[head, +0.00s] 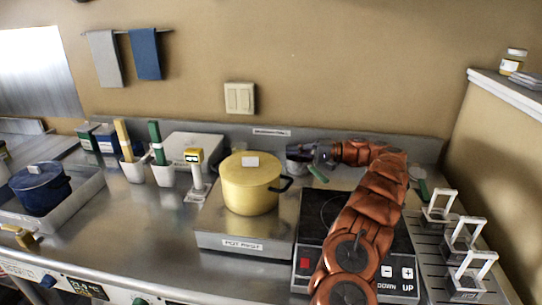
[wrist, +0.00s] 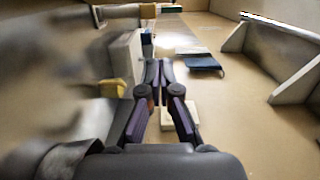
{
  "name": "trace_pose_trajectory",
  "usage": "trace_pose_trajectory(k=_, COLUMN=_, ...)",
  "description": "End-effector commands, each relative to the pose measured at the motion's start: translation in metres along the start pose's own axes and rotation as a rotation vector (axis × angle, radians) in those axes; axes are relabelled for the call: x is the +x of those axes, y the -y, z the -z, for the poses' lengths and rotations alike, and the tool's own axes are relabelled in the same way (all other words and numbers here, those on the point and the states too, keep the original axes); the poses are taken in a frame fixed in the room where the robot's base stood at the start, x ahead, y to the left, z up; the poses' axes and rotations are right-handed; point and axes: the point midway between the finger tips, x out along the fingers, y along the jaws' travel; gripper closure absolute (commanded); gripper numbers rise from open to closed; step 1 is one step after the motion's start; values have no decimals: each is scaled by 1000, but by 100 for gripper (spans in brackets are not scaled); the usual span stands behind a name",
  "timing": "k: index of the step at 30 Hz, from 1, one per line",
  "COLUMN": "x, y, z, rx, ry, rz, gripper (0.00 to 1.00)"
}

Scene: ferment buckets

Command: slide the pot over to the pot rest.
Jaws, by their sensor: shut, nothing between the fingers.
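The yellow pot (head: 250,186) stands upright on the metal pot rest (head: 243,242), a raised slab labelled "POT REST", in the head view. A white patch lies on its lid and a dark handle sticks out on its right side. My gripper (head: 296,155) is behind and to the right of the pot, near the back wall, and looks apart from it. In the wrist view my gripper (wrist: 161,66) has its fingertips together with nothing between them. A blurred yellow thing (wrist: 112,88) is left of the fingers there; I cannot tell if it is the pot.
A black hob (head: 319,213) with UP and DOWN keys is right of the pot rest, partly hidden by my arm. White frames (head: 464,240) stand on the far right. A blue pot (head: 40,188) is far left.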

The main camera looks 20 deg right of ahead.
Motion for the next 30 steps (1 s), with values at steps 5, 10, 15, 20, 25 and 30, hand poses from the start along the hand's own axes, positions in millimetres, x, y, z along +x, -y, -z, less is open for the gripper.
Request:
trace_pose_trajectory(k=5, x=14, y=1, z=-1, rx=1, ry=2, rz=0, gripper=100)
trace_pose_trajectory(k=10, x=45, y=4, z=-2, rx=3, ry=8, rz=4, gripper=100)
trace_pose_trajectory(k=15, x=64, y=2, z=-4, rx=3, ry=0, rz=2, gripper=100)
trace_pose_trajectory(k=20, x=66, y=4, z=-16, rx=1, ry=1, rz=5, gripper=100)
trace_pose_trajectory(k=25, x=69, y=2, z=-27, rx=4, ry=1, rz=3, gripper=100)
trace_pose_trajectory(k=30, x=70, y=2, z=-35, rx=0, ry=-1, rz=1, gripper=100)
